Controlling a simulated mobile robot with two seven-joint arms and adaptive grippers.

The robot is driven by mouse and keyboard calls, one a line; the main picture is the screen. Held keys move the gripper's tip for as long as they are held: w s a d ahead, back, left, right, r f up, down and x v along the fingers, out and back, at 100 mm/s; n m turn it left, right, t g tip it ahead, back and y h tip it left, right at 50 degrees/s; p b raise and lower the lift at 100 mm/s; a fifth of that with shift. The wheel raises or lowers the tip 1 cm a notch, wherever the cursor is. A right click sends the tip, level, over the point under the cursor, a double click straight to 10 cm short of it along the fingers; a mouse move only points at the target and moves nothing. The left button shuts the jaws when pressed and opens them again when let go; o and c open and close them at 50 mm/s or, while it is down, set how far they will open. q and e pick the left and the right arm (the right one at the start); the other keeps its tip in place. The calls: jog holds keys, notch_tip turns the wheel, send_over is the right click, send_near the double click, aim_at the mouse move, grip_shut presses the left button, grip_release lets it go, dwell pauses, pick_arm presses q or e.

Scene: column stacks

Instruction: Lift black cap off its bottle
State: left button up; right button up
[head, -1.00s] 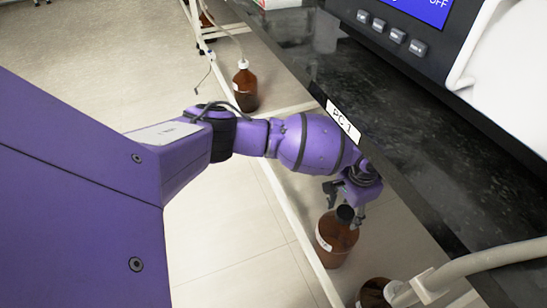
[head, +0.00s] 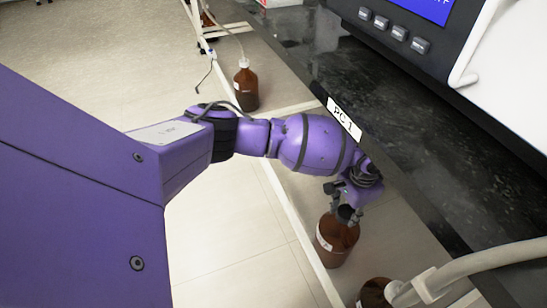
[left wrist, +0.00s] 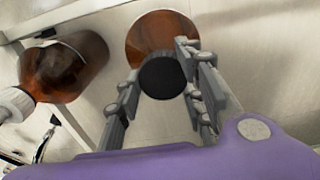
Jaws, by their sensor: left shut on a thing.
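The black cap (head: 346,212) is at the mouth of the brown bottle (head: 336,243), which stands below the dark counter's edge. My left gripper (head: 345,206) reaches down to it from above. In the left wrist view the round black cap (left wrist: 163,77) sits between the two grey fingers of my left gripper (left wrist: 160,86), which is shut on it. The brown bottle (left wrist: 150,27) shows behind the cap. I cannot tell whether the cap still touches the bottle's neck. My right gripper is not in view.
A brown bottle with a white cap and tube (head: 245,88) stands at the back. Another brown bottle (head: 374,293) with a thick pale tube is at the front, close to the held cap's bottle. The dark counter (head: 400,140) overhangs on the right.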

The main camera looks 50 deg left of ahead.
aim_at(347, 212)
pick_arm(q)
jog(key=shift+w+r, duration=0.1)
jog(key=shift+r, duration=0.45)
notch_tip(347, 212, up, 3)
jog(key=shift+f+p, duration=0.2)
jog(key=shift+p, duration=0.7)
jog(key=s+a+r+p, duration=0.2)
jog(key=s+r+p, duration=0.7)
jog(key=s, duration=0.5)
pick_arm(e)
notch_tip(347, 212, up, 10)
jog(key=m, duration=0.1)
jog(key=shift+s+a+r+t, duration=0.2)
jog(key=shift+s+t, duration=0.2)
pick_arm(q)
jog(key=shift+s, duration=0.1)
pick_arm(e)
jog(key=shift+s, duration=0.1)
